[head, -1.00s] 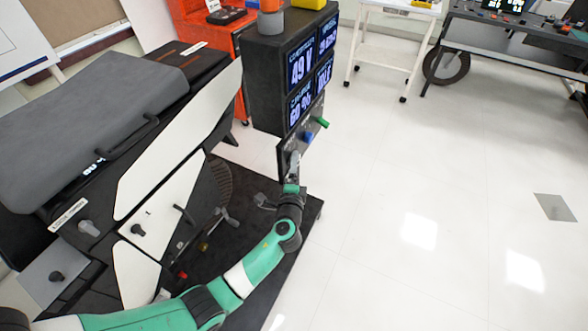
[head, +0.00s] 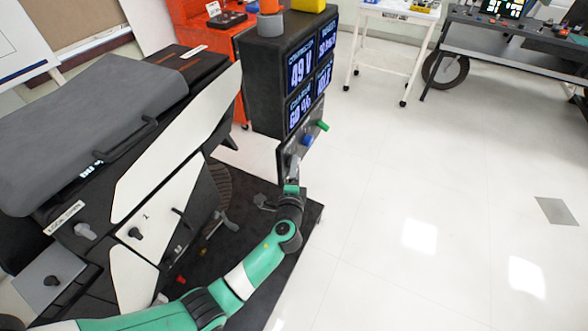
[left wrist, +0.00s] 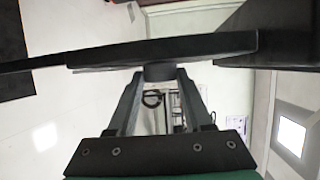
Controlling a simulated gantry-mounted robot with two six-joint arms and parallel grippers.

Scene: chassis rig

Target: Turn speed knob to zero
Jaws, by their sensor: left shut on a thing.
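A narrow upright control panel (head: 316,118) hangs below a block of lit screens. It carries a green knob (head: 323,126) and a blue knob (head: 308,140). My left gripper (head: 293,164) is at the lower near end of this panel. In the left wrist view its two fingers (left wrist: 160,78) are shut on a short dark round knob (left wrist: 159,72) that sticks out of the panel's edge-on face (left wrist: 160,50). The knob's label and pointer cannot be read. My right gripper is out of view.
The dark screen block (head: 262,85) reads 49 V and 60 %. A large machine with white panels (head: 165,190) stands to the left, with levers and knobs. A white table (head: 385,55) stands behind. The floor to the right is clear.

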